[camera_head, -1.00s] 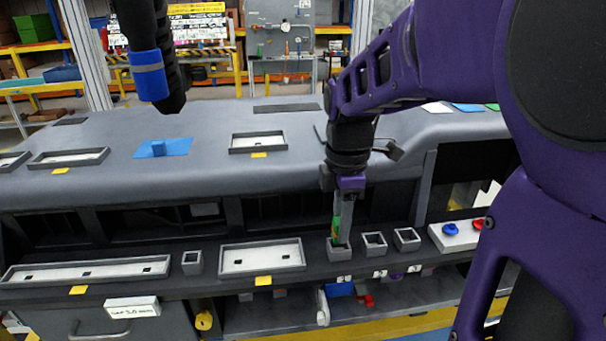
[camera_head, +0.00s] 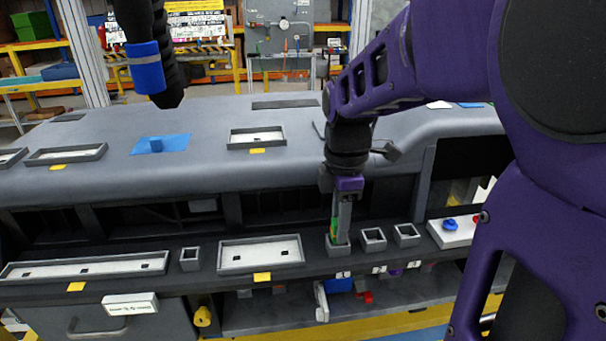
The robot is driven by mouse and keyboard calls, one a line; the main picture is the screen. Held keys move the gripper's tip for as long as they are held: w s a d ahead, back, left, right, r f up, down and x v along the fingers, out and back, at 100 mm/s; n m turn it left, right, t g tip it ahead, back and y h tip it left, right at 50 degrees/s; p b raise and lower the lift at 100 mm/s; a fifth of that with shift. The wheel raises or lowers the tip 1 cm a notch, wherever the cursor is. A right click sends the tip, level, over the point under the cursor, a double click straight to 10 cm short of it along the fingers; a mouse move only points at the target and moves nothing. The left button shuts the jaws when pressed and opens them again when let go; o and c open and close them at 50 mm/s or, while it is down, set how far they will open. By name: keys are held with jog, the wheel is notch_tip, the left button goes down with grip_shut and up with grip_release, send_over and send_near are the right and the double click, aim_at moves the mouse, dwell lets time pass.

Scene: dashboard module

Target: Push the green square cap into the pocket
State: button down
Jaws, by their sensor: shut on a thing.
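My gripper (camera_head: 342,222) points straight down over the leftmost of three small square pockets on the lower ledge of the dashboard. It is shut on the green cap (camera_head: 334,229), of which only a thin green strip shows at the fingers' left side. The fingertips are at the mouth of this pocket (camera_head: 338,249), whose grey front wall shows below them. How deep the cap sits is hidden by the fingers and the wall.
Two empty square pockets (camera_head: 373,240) (camera_head: 406,235) stand just right. A wide shallow tray (camera_head: 262,269) lies left, with another small pocket (camera_head: 190,259) beyond it. A white box with a blue button (camera_head: 449,225) is at the right. The dashboard top (camera_head: 230,180) rises behind the ledge.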

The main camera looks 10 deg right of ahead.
jog(key=shift+f+b, duration=0.3)
jog(key=shift+f, duration=0.3)
jog(key=c, duration=0.5)
grip_release()
jog(key=shift+c, duration=0.2)
jog(key=shift+r, duration=0.1)
notch_tip(320, 180, up, 12)
jog(key=p, duration=0.4)
jog(key=shift+p, duration=0.4)
